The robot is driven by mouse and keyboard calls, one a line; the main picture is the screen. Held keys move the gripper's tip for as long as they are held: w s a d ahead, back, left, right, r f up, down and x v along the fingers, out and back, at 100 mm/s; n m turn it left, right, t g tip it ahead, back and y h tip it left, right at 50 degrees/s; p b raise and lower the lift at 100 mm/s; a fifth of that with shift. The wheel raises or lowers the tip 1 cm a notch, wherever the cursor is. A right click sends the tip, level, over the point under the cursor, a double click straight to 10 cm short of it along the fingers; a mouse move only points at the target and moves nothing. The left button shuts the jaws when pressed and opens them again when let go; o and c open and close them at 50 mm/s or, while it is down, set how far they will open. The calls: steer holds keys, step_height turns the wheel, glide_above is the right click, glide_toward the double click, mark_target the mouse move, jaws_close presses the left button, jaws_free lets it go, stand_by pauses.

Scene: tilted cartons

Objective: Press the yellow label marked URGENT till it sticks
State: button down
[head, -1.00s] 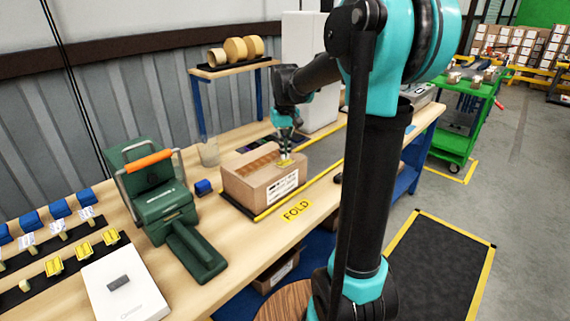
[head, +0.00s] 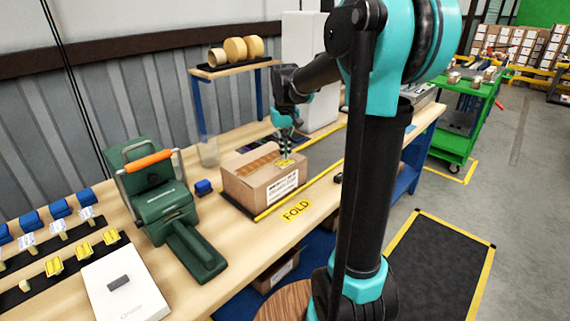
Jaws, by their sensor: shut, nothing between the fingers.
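A brown carton (head: 240,186) sits on the bench with a white printed label on its front side. A small yellow label (head: 286,163) lies on its top near the right end. Its lettering is too small to read. My gripper (head: 286,154) points down just above the yellow label, its fingers closed with nothing between them. I cannot tell whether the fingertips touch the label. The label looks flat on the carton top from here.
A green machine with an orange handle (head: 149,162) stands left of the carton, with a small blue block (head: 203,187) between. A clear cup (head: 208,152) is behind. A yellow FOLD marking (head: 297,210) lies in front. A tape shelf (head: 235,68) stands at the back.

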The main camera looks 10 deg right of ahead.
mark_target(285, 163)
steer(key=shift+f, duration=0.95)
stand_by(0.6)
steer(key=shift+r, duration=3.5)
steer(key=shift+s, duration=0.1)
